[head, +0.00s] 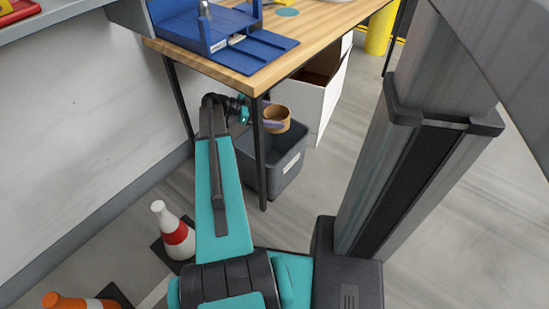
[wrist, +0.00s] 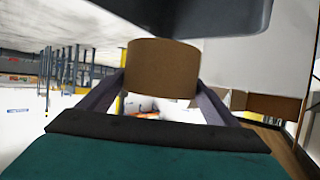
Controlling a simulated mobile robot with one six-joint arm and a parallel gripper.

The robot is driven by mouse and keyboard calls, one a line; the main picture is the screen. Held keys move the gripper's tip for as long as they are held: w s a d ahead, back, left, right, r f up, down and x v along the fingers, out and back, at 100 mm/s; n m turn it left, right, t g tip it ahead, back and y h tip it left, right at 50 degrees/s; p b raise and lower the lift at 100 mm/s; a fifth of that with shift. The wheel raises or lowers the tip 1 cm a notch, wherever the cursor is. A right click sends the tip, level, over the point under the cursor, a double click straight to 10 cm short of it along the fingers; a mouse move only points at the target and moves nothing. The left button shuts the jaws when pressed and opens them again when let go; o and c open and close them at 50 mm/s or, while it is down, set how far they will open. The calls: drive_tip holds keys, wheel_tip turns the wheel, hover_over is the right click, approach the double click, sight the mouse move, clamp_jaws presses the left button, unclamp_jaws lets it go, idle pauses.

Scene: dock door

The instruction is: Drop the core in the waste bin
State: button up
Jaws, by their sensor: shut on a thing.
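The core (head: 277,121), a short tan cardboard ring, is held in my gripper (head: 270,123). In the wrist view the core (wrist: 162,69) sits between the two dark fingers of my gripper (wrist: 162,85), which are shut on it. The waste bin (head: 288,165) is a dark grey open-topped box with a pale label, standing on the floor under the table's corner. In the head view the core appears above the bin's opening, clear of the rim. A dark grey part of the bin (wrist: 200,15) shows at the top of the wrist view. The bin's inside is mostly hidden.
A wooden table (head: 300,45) carries a blue fixture (head: 225,35). Its dark front leg (head: 260,160) stands in front of the bin, close to my arm. A white box (head: 318,95) stands behind the bin. Traffic cones (head: 175,232) stand at lower left. Floor to the right is clear.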

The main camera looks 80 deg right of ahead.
drive_tip(key=shift+f+b, duration=0.4)
drive_tip(key=shift+f, duration=1.25)
drive_tip(key=o, duration=0.9)
drive_tip(key=shift+o, duration=0.2)
drive_tip(key=p+v, duration=0.3)
drive_tip(key=v, duration=1)
drive_tip(key=shift+w+a+p, duration=0.2)
drive_tip(key=shift+w+p, duration=0.15)
drive_tip(key=shift+w, duration=0.1)
